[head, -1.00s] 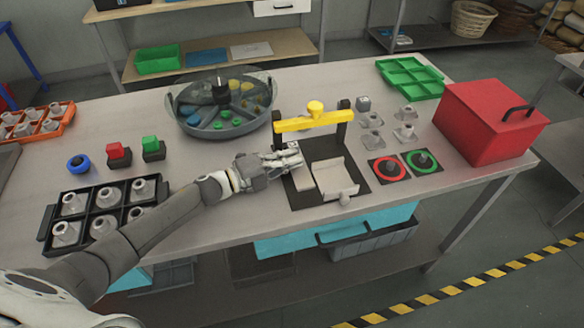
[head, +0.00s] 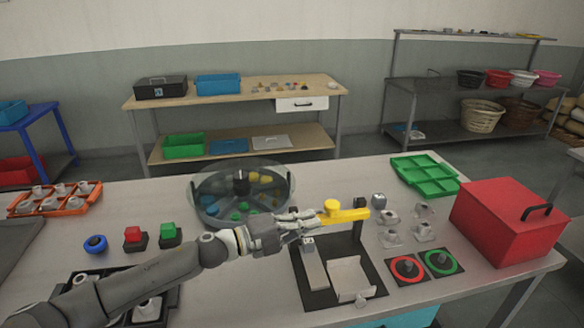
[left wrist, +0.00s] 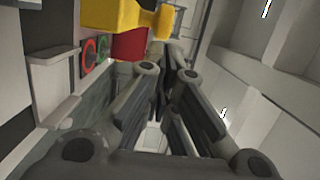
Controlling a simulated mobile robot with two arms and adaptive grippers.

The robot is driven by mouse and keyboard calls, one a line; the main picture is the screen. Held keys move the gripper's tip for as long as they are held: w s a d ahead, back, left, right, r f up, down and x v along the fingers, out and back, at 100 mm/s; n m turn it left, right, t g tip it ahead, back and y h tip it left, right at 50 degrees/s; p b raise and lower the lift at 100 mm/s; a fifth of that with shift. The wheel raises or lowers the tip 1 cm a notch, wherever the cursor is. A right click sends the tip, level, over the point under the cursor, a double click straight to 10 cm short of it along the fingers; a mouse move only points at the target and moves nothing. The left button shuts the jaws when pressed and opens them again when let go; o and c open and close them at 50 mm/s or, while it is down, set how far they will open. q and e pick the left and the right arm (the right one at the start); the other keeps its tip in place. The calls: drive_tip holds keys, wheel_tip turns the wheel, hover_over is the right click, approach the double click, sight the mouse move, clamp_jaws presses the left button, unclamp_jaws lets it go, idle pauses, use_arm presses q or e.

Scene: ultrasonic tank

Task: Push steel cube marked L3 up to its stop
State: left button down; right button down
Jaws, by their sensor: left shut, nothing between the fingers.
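My left gripper (head: 314,218) is shut and empty. In the head view it covers the left part of the yellow crossbar (head: 344,214) of a black fixture (head: 346,247). A small light cube with a dark mark (head: 308,244) shows just below the fingers, at the far end of a pale strip. Another grey marked cube (head: 378,200) stands behind and to the right of the fixture. I cannot read either mark, so I cannot tell which is L3. In the left wrist view the fingers (left wrist: 176,62) are beside the yellow bar (left wrist: 120,16). My right gripper is not in view.
A pale angled tray (head: 350,276) lies on the fixture's right side. A round lidded tank (head: 215,207) stands behind left. Several grey parts, a red ring (head: 407,268), a green ring (head: 441,262) and a red box (head: 505,225) are to the right.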

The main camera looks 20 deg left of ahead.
use_arm(q)
drive_tip(key=w+a+r+b, duration=0.1)
drive_tip(key=w+a+b, duration=0.2)
drive_tip(key=w+a, duration=0.2)
drive_tip(key=w+a+r+b, duration=0.2)
drive_tip(key=w+a+b, duration=0.2)
drive_tip(key=w, duration=0.8)
drive_tip(key=shift+w+a, duration=0.25)
drive_tip(key=shift+a, duration=0.8)
